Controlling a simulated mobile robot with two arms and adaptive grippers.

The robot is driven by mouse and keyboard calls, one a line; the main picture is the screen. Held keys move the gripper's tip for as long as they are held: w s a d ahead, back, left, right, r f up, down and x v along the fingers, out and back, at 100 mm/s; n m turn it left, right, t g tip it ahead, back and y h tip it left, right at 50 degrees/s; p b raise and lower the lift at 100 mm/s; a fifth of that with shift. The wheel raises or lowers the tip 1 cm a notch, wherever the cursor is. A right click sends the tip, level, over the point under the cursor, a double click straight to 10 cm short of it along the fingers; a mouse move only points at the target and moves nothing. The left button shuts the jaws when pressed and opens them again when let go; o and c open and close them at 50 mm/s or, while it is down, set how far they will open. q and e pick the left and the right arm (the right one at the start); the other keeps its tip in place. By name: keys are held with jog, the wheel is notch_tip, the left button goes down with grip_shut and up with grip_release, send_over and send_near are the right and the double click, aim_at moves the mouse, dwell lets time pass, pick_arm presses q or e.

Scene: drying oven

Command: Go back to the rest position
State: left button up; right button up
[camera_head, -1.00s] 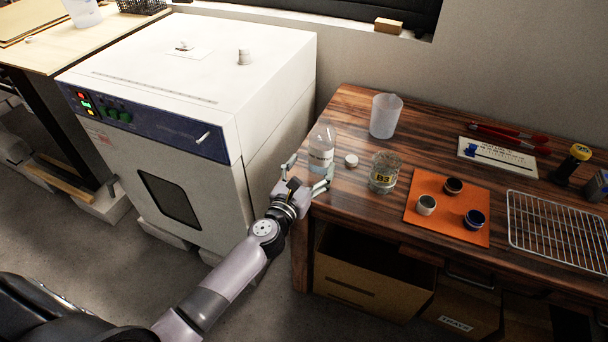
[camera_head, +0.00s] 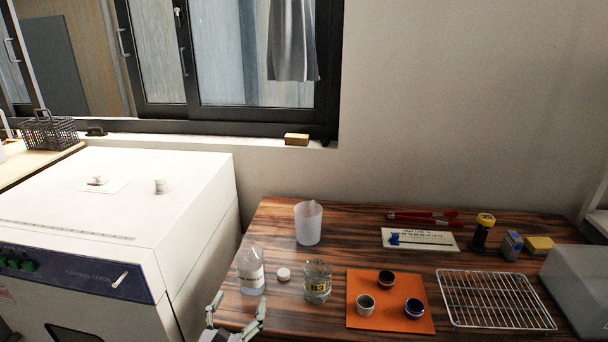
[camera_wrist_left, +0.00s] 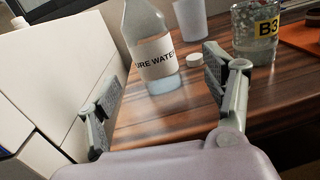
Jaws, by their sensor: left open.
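My left gripper (camera_head: 236,312) is open and empty at the front left edge of the wooden table (camera_head: 270,222). Its spread fingers also show in the left wrist view (camera_wrist_left: 165,95). The pure water bottle (camera_head: 250,272) stands upright on the table just beyond the fingers, apart from them; in the left wrist view the bottle (camera_wrist_left: 150,50) is behind the gap between the fingers. A white cap (camera_head: 283,274) lies beside the bottle. The B3 glass jar (camera_head: 318,284) stands to the right of the cap. My right gripper is not in view.
The white drying oven (camera_head: 110,220) stands left of the table. On the table are a plastic beaker (camera_head: 308,224), an orange mat (camera_head: 362,318) with three small cups, a wire rack (camera_head: 490,300) and a grey box (camera_head: 580,285). A window (camera_head: 220,60) is behind.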

pick_arm(q)
jog(key=s+d+r+m+g+h, duration=0.1)
jog(key=s+d+m+g+h, duration=0.1)
jog(key=s+d+m+h, duration=0.5)
jog(key=s+d+r+m+g+h, duration=0.15)
jog(key=d+m, duration=0.35)
jog(key=m, duration=0.6)
jog(key=s+f+m+g+y, duration=0.2)
jog(key=s+f+m+g, duration=0.45)
jog(key=s+m, duration=0.35)
jog(key=s+a+f+m+g+y, duration=0.5)
jog(key=s+a+m+y, duration=0.35)
jog(key=s+a, duration=0.4)
notch_tip(320, 180, down, 25)
jog(key=g+p, duration=0.1)
jog(key=p, duration=0.1)
jog(key=s+a+f+g+p, duration=0.1)
jog(key=s+a+f, duration=0.2)
jog(key=s+f, duration=1.1)
jog(key=s, duration=0.3)
jog(key=shift+a, duration=0.2)
